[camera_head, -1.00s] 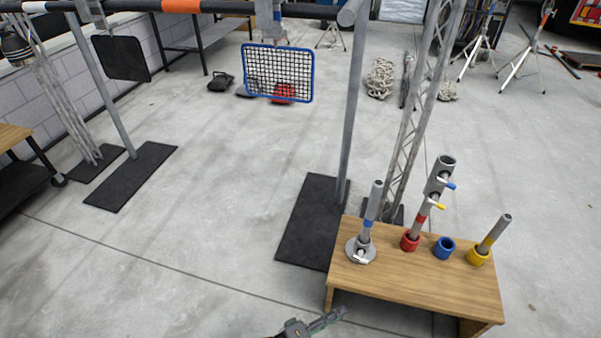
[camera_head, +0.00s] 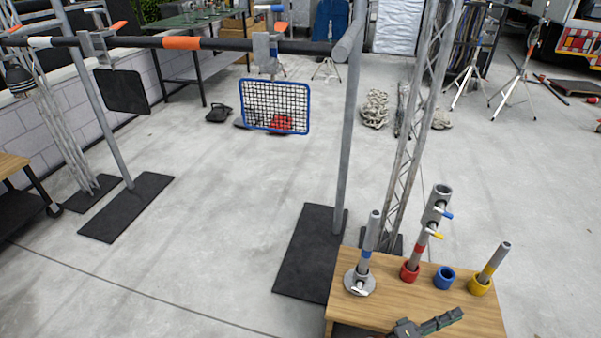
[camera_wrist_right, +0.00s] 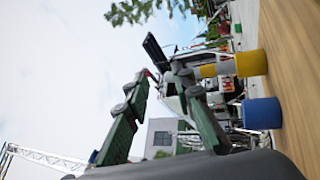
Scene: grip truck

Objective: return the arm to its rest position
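My left gripper is not in view.
The wooden bench (camera_head: 400,302) bears a round grey base with a tube (camera_head: 360,283), a red cup (camera_head: 409,271) holding a jointed tube, an empty blue cup (camera_head: 444,278) and a yellow cup (camera_head: 480,286) holding a tube. A metal frame post (camera_head: 348,160) stands behind.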

